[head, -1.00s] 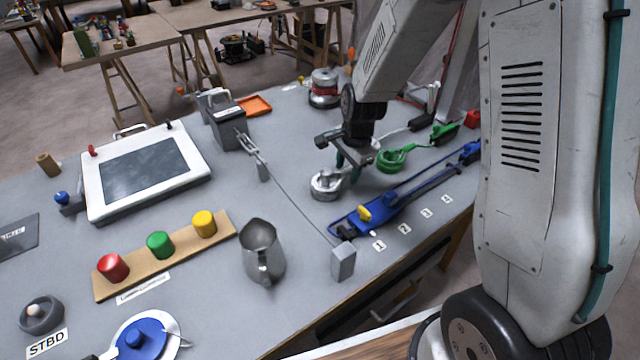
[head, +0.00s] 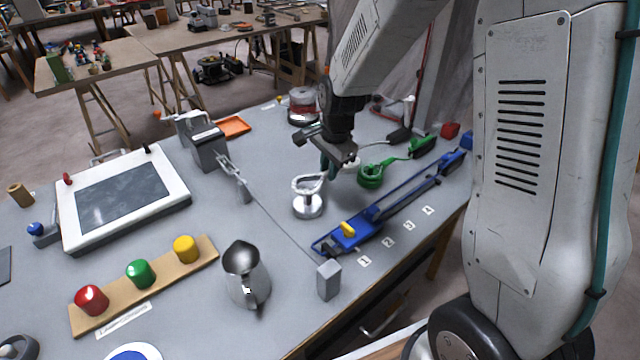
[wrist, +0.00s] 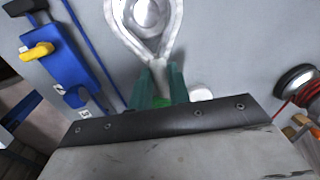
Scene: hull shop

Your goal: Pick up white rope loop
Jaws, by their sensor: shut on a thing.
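The white rope loop (head: 297,181) is held up off the bench at the small metal post (head: 308,208), level with or just above its top. In the wrist view the loop (wrist: 177,28) appears around the post's round head (wrist: 147,14); I cannot tell whether it is clear of it. My gripper (head: 326,173) is shut on the narrow end of the loop, to the right of the post. In the wrist view its green fingertips (wrist: 157,72) pinch that end. Part of the rope is hidden by the fingers.
A blue rail (head: 385,210) with a yellow knob (head: 347,229) is in front. A chain (head: 232,175) and thin wire run left of the post. A metal jug (head: 246,275) stands nearer.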

